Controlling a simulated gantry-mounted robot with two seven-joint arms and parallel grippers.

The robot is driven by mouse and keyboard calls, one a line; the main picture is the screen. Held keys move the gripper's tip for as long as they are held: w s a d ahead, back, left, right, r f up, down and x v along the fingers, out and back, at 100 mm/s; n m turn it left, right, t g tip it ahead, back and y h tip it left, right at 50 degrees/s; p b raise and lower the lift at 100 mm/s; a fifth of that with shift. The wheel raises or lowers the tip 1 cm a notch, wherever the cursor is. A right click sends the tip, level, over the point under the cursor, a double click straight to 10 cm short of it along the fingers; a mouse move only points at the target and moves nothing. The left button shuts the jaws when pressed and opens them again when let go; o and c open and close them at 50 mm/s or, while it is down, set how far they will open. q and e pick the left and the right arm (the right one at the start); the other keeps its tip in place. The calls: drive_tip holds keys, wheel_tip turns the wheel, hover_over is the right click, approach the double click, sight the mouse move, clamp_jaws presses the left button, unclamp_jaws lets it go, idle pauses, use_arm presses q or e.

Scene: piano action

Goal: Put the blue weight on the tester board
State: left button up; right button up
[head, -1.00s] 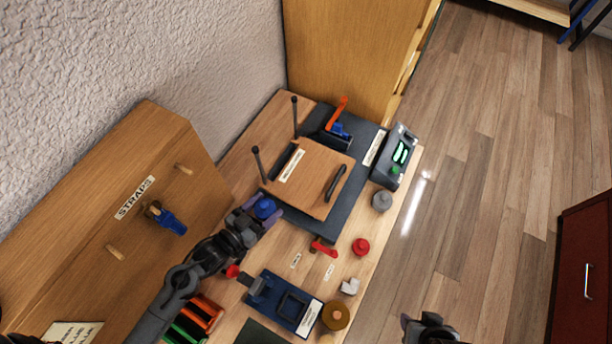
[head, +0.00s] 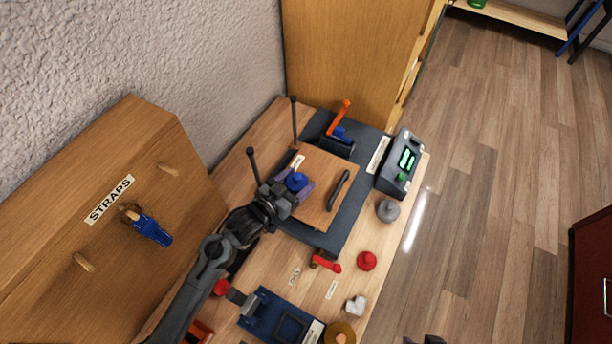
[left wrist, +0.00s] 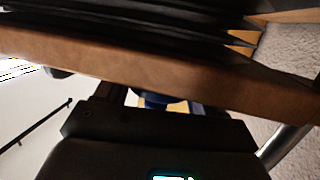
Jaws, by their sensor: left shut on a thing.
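The blue weight (head: 297,180) is between the fingers of my left gripper (head: 293,187), which is shut on it. In the head view they are over the left part of the wooden tester board (head: 322,172), which has a dark handle on its right side. I cannot tell whether the weight touches the board. In the left wrist view a bit of blue (left wrist: 165,104), likely the weight, shows below a brown band; most of it is hidden. Only a dark sliver of my right gripper (head: 425,340) shows at the bottom edge, its fingers out of view.
Two upright dark rods (head: 294,120) stand along the board's left side. An orange-handled clamp (head: 339,120) is behind it, and a grey display unit (head: 402,163) is to the right. Grey (head: 388,210) and red (head: 366,260) weights and a red lever (head: 326,263) lie nearer.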

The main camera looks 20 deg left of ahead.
sight(304, 176)
use_arm(q)
drive_tip(key=shift+w+d, duration=0.15)
drive_tip(key=shift+w, duration=0.15)
drive_tip(key=b+x, duration=0.3)
drive_tip(key=shift+w+d+r, duration=0.1)
drive_tip(key=shift+w+r, duration=0.15)
drive_tip(key=shift+w, duration=0.1)
drive_tip(key=shift+f, duration=0.15)
drive_tip(key=shift+s, duration=0.3)
drive_tip(key=shift+w+f, duration=0.1)
drive_tip(key=o, duration=1.6)
drive_tip(key=shift+f, duration=0.15)
drive_tip(key=shift+c, duration=0.2)
